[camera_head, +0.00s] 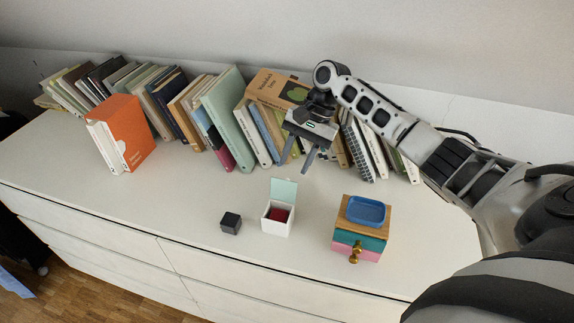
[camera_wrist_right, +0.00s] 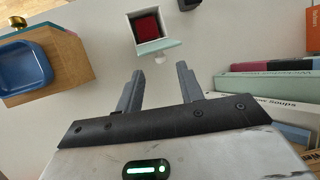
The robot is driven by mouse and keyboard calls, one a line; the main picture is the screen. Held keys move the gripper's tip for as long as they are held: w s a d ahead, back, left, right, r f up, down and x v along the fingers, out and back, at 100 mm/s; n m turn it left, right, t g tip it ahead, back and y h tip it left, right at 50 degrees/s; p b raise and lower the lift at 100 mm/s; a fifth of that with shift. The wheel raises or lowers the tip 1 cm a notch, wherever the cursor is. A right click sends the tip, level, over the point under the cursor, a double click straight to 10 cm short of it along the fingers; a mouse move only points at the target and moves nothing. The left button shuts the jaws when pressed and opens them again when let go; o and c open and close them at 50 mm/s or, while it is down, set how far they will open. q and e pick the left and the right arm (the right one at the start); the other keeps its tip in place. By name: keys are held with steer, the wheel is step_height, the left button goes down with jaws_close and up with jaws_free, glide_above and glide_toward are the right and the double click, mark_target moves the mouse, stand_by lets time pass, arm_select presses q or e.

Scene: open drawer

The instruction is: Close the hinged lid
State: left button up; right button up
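A small white box (camera_head: 277,224) stands on the white dresser top, and its pale green hinged lid (camera_head: 284,190) stands up open at the back edge. A dark red block (camera_head: 278,214) lies inside. In the right wrist view the box (camera_wrist_right: 134,20) is at the top, with the lid (camera_wrist_right: 160,46) toward my gripper and a small pale knob on it. My right gripper (camera_head: 295,165) is open and empty, above and behind the box, its fingers pointing down; its fingertips (camera_wrist_right: 159,73) are apart from the lid. My left gripper is not in view.
A dark cube (camera_head: 231,223) stands left of the box. A small wooden drawer unit (camera_head: 373,218) with a blue tray (camera_head: 366,211) on top stands to the right. A row of books (camera_head: 228,118) lines the back; an orange book (camera_head: 127,135) stands at left.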

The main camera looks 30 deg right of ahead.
mark_target(287, 178)
steer(key=x, duration=0.4)
steer(key=shift+w, duration=0.1)
jaws_close()
